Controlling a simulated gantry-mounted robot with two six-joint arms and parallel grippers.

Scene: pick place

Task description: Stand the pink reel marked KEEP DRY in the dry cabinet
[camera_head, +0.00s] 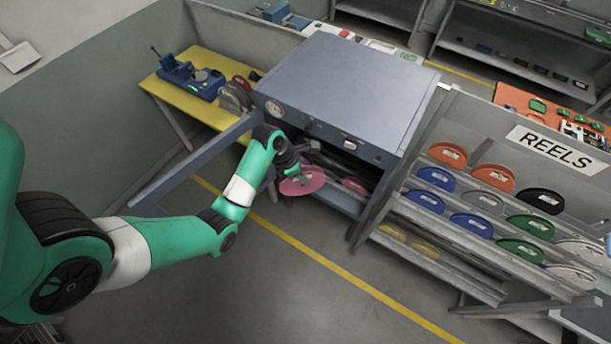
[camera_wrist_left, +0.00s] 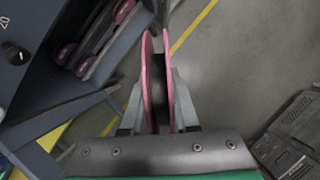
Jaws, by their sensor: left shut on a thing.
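The grey dry cabinet (camera_head: 345,80) stands at the centre of the head view with its door (camera_head: 195,165) swung open to the left. My left gripper (camera_head: 290,166) is shut on a pink reel (camera_head: 304,184) in front of the cabinet opening. In the left wrist view, the reel (camera_wrist_left: 147,75) shows edge-on between the two fingers, its two pink discs apart with a dark core. Its marking cannot be read. Other pink reels (camera_wrist_left: 63,53) stand in the cabinet at the left of that view. My right gripper is not in view.
A sloped rack (camera_head: 470,215) labelled REELS holds orange, blue, black and green reels right of the cabinet. A yellow bench (camera_head: 190,108) with a blue device stands at the left. The floor in front is clear, crossed by a yellow line.

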